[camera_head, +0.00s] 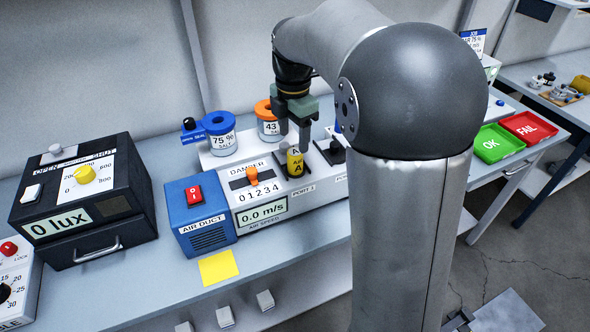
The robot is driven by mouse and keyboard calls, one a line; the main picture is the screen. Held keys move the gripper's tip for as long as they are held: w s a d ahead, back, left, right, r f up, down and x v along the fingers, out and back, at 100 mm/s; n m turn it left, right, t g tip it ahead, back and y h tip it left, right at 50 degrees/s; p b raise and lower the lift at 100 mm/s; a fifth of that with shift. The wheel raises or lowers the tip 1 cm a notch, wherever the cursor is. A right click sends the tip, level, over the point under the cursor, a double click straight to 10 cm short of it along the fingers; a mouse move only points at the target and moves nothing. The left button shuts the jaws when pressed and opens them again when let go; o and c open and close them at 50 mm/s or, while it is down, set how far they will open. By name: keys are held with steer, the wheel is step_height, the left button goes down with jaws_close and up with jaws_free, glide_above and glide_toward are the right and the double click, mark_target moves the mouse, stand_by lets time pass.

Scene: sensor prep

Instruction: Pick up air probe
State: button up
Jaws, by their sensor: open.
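What looks like the air probe (295,163) is a yellow cylinder with black bands and a letter A. It stands upright at the port area of the air duct unit (262,211), left of a black port piece. My gripper (295,143) is above it, pointing down, with its fingers apart. The fingertips are close to the probe's top; I cannot tell whether they touch it or reach around it. My arm hides the unit's right end.
Blue-lidded (219,139) and orange-lidded (269,126) jars stand behind the unit. A black lux box (82,198) is at left. A yellow note (218,267) lies in front. Green OK (497,144) and red FAIL (529,127) trays sit at right.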

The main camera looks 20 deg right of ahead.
mark_target(295, 151)
steer(key=f, duration=0.3)
steer(key=f+p, duration=0.1)
steer(key=f, duration=0.3)
steer(key=shift+s+d+f, duration=0.15)
steer(key=shift+s+f, duration=0.05)
steer(key=shift+f, duration=0.05)
steer(key=c, duration=1.2)
steer(key=shift+o, duration=0.2)
